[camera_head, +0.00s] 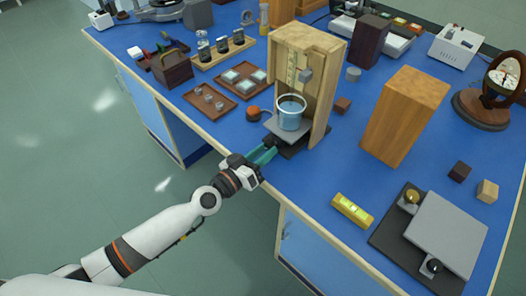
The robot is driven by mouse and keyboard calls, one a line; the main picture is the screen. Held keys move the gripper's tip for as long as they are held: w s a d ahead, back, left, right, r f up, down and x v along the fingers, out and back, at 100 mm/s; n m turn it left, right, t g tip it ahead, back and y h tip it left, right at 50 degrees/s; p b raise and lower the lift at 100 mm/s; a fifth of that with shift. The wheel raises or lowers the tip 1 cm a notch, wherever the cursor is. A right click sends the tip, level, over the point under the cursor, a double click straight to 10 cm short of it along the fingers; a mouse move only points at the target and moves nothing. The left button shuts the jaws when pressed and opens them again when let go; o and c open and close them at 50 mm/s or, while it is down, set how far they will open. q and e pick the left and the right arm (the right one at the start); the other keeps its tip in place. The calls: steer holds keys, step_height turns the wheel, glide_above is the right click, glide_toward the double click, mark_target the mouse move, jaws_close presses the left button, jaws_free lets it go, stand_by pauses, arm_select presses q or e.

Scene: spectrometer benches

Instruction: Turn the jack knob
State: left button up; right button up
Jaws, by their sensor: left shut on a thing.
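The lab jack (286,128) stands inside an open-fronted wooden frame (319,95) in the middle of the blue bench. A glass beaker of bluish liquid (291,116) stands upright on its grey top plate. My left gripper (268,148) reaches in from the left over the bench's front edge. Its teal fingers are shut on the small dark jack knob (271,142) at the jack's front, and they hide most of the knob. My right gripper is not in view.
A yellow level (352,210) and a grey plate device (446,234) are on the right. A tall wooden block (404,115) stands right of the frame. Bare bench shows in front of the block.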

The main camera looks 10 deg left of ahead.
arm_select(q)
steer(key=shift+n, duration=0.3)
steer(key=o, duration=1)
steer(key=b+v, duration=0.2)
steer(key=v, duration=1)
